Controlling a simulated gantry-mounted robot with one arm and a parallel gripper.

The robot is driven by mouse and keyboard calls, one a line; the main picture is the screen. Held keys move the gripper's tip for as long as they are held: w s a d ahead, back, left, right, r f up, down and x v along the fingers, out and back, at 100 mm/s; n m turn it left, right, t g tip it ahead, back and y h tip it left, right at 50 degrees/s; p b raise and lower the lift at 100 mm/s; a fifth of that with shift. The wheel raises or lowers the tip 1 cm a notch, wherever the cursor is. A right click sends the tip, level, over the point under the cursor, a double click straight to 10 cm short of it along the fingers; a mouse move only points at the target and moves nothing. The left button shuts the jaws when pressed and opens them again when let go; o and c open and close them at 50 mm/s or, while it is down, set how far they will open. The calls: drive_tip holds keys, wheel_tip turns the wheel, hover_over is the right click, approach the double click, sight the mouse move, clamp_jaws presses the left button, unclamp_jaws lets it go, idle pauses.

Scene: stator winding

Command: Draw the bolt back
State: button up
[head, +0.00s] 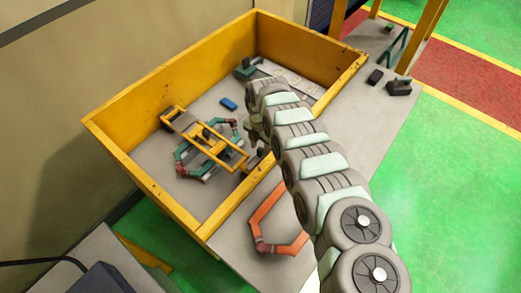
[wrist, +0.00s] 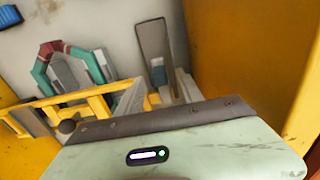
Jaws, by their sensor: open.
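A yellow frame (head: 205,137) lies across a teal and dark-red stator ring (head: 186,165) inside the yellow-walled bin. The frame also crosses the lower left of the wrist view (wrist: 75,103), with the teal ring (wrist: 62,66) behind it. My gripper (head: 255,136) hangs over the right end of the frame, open. Its fingertips are small and partly hidden by my arm in the head view. I cannot tell whether it touches the bolt. My pale green wrist housing hides the lower wrist view.
Yellow bin walls (head: 172,72) stand around the work area, close on the right in the wrist view (wrist: 245,50). A blue block (head: 228,103) lies behind the frame. An orange angled part (head: 262,215) lies on the bench outside the front wall. Dark blocks (head: 398,87) sit at the right.

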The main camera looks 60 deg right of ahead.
drive_tip(key=shift+f, duration=1.05)
drive_tip(key=shift+c, duration=0.2)
clamp_jaws()
drive_tip(key=shift+d+b, duration=0.1)
drive_tip(key=shift+b, duration=0.2)
idle(0.3)
